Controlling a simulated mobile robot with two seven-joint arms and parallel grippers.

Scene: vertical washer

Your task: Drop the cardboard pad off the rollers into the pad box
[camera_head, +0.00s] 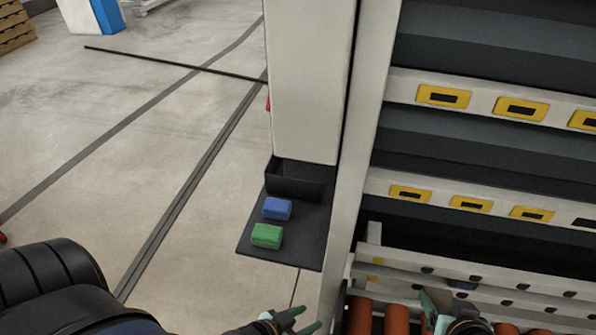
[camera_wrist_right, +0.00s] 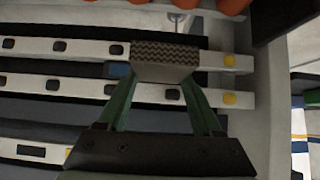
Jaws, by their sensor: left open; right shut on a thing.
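My right gripper (camera_wrist_right: 161,80) is shut on the cardboard pad (camera_wrist_right: 165,60), which has a wavy corrugated edge and a plain pale face. In the head view my right gripper (camera_head: 440,308) is low at the right, over the orange rollers (camera_head: 397,318); the pad is too small to make out clearly there. My left gripper (camera_head: 300,318) is open and empty at the bottom middle, left of the machine's post. A small black open box (camera_head: 295,181) stands at the back of a dark shelf; I cannot tell whether it is the pad box.
On the dark shelf (camera_head: 305,240) lie a blue block (camera_head: 277,208) and a green block (camera_head: 266,235). A white upright post (camera_head: 352,170) separates the shelf from the machine's rails (camera_head: 470,283). Open floor (camera_head: 190,180) lies to the left.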

